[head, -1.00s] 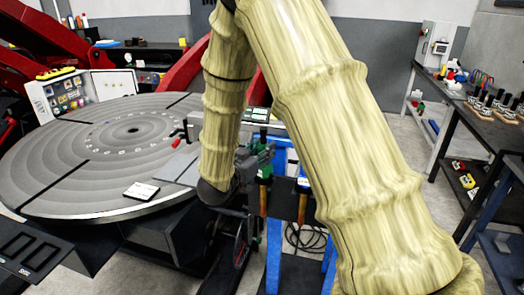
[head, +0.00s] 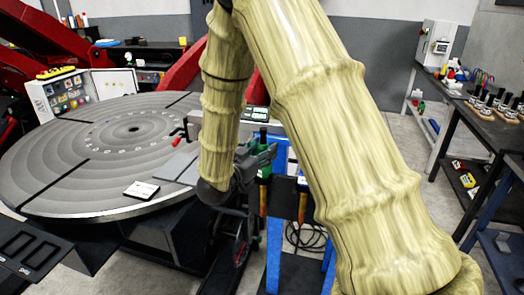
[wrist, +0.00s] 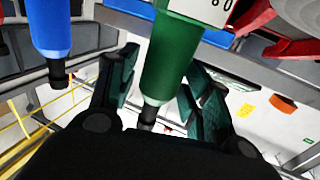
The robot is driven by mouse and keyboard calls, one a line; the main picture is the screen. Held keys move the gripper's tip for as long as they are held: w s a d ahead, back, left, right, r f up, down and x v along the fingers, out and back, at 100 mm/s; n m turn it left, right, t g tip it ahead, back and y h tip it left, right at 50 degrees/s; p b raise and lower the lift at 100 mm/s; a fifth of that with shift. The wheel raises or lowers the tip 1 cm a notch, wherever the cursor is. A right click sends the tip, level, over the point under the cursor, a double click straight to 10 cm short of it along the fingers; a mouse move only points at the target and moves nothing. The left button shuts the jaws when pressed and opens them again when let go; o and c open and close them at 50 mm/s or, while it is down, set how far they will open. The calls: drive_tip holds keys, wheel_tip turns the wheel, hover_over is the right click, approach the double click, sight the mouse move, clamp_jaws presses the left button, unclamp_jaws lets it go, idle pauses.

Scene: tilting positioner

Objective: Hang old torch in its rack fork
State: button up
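A green torch handle (wrist: 170,55) with a black end stands between the two fingers of my gripper (wrist: 155,95) in the wrist view. Light gaps show between the handle and the dark green finger pads, so my gripper looks open around it. In the head view my gripper (head: 262,158) is at the blue stand, beside the green handle (head: 265,165). A blue handle (wrist: 50,40) with a black end is at the left of the wrist view. The fork's hold on the green handle is hidden, so I cannot tell whether it bears it.
The blue stand (head: 274,255) is partly hidden by my arm. A large round grooved table (head: 60,180) fills the left, with a small white card (head: 141,190) on it. A workbench (head: 450,115) with tools stands at the right. Grey floor shows between.

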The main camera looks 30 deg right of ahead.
drive_tip(key=shift+f, duration=0.15)
drive_tip(key=v, duration=1.2)
drive_tip(key=s+a+f+n+y+b, duration=0.1)
drive_tip(key=s+f+n+y, duration=0.15)
drive_tip(key=f, duration=0.85)
drive_tip(key=s+a+f+n+t+y+b, duration=0.1)
drive_tip(key=s+f+n+y, duration=0.2)
drive_tip(key=f, duration=0.7)
drive_tip(key=s+a+f+n+y+b, duration=0.1)
drive_tip(key=f+n+y, duration=0.3)
drive_tip(key=f, duration=0.7)
drive_tip(key=s+a+f+n+g+y, duration=0.1)
drive_tip(key=s+a+f+g+y, duration=0.1)
drive_tip(key=s+f, duration=0.4)
drive_tip(key=s+a+f+n+g+y+b, duration=0.1)
drive_tip(key=s+a+f+g+y, duration=0.1)
drive_tip(key=s+f, duration=0.5)
drive_tip(key=s+a+f+n+g+y+b, duration=0.1)
drive_tip(key=s+f, duration=0.5)
drive_tip(key=s, duration=0.9)
drive_tip(key=a+g+y, duration=0.1)
drive_tip(key=g+y, duration=0.1)
drive_tip(key=g, duration=0.1)
drive_tip(key=shift+f+n, duration=0.15)
drive_tip(key=shift+n, duration=0.1)
